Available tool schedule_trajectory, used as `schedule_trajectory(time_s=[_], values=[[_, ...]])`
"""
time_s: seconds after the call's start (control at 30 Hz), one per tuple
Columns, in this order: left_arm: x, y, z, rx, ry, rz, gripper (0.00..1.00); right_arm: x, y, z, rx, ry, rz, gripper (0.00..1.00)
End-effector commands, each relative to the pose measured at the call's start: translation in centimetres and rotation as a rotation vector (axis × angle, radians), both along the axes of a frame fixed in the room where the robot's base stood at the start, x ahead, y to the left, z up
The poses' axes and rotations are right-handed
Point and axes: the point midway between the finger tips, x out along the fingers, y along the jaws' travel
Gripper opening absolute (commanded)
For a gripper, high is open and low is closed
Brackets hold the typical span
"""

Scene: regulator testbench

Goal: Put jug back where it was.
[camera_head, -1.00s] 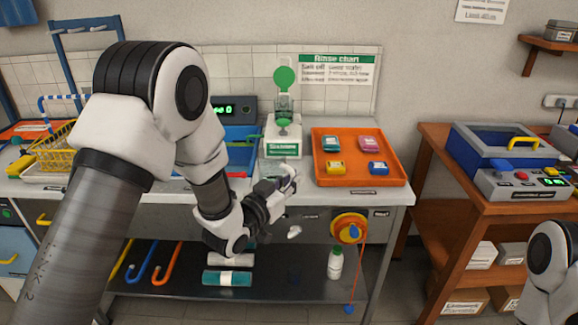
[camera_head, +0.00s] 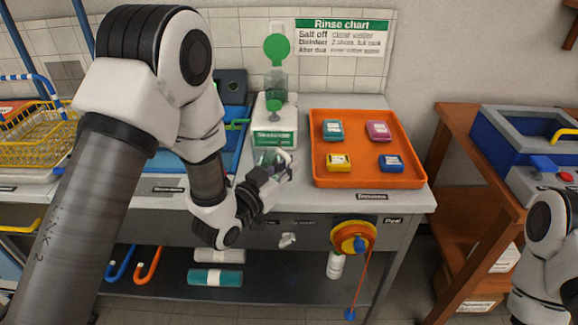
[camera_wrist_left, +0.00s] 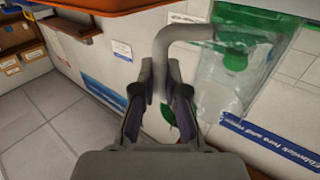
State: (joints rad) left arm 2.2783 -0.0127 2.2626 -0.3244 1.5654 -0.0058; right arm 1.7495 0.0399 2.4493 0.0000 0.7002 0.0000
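A clear jug (camera_wrist_left: 245,65) with a grey handle (camera_wrist_left: 185,33) fills the upper right of the left wrist view. In the head view the jug (camera_head: 270,158) shows small and partly hidden, just in front of the white and green dispenser (camera_head: 275,128) near the counter's front edge. My left gripper (camera_head: 280,172) is at the jug. In the left wrist view its fingers (camera_wrist_left: 160,78) are closed around the free end of the handle. Whether the jug touches the counter cannot be told. My right gripper is out of view; only part of that arm shows at the lower right.
An orange tray (camera_head: 420,182) with several coloured packs stands right of the dispenser. A blue tray (camera_head: 232,155) lies to its left, partly behind my arm. A yellow basket (camera_head: 40,135) is at far left. A reel (camera_head: 352,238) hangs below the counter's front edge.

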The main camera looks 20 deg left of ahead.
Motion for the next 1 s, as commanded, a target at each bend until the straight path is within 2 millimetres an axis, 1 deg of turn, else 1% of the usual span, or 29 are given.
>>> schedule_trajectory(time_s=[0.03,0.07,0.1,0.37,0.47,0.57,0.67,0.73,0.8,0.87,0.9,1.0], values=[[-0.1,0.0,-0.2,0.000,0.007,0.000,0.19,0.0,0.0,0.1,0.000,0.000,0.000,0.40],[-0.1,0.0,-0.2,0.000,0.007,0.000,0.29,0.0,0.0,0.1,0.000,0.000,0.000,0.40],[-0.1,0.0,-0.2,0.000,0.006,0.000,0.37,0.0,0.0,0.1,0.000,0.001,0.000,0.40],[-0.1,0.0,-0.1,0.000,0.005,0.000,0.37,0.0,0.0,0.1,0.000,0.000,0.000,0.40],[-0.4,0.2,-0.2,-0.001,0.007,0.001,0.37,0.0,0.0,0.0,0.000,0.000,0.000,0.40],[-1.7,0.7,-0.3,-0.002,0.008,0.002,0.37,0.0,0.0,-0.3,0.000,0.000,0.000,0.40],[-3.9,1.5,-0.3,-0.005,0.010,0.003,0.37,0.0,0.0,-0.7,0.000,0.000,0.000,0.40],[-5.8,2.1,-0.4,-0.007,0.011,0.004,0.37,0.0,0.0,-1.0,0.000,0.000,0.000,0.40],[-7.4,2.6,1.0,-0.005,0.018,0.002,0.37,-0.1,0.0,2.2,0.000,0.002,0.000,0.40],[-8.8,3.1,1.1,-0.007,0.017,0.005,0.37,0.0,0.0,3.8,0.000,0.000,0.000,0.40],[-9.2,3.2,1.1,-0.003,0.015,0.001,0.37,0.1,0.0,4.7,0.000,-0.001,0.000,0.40],[-10.1,3.5,0.9,-0.002,0.012,-0.002,0.37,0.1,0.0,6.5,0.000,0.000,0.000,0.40]])
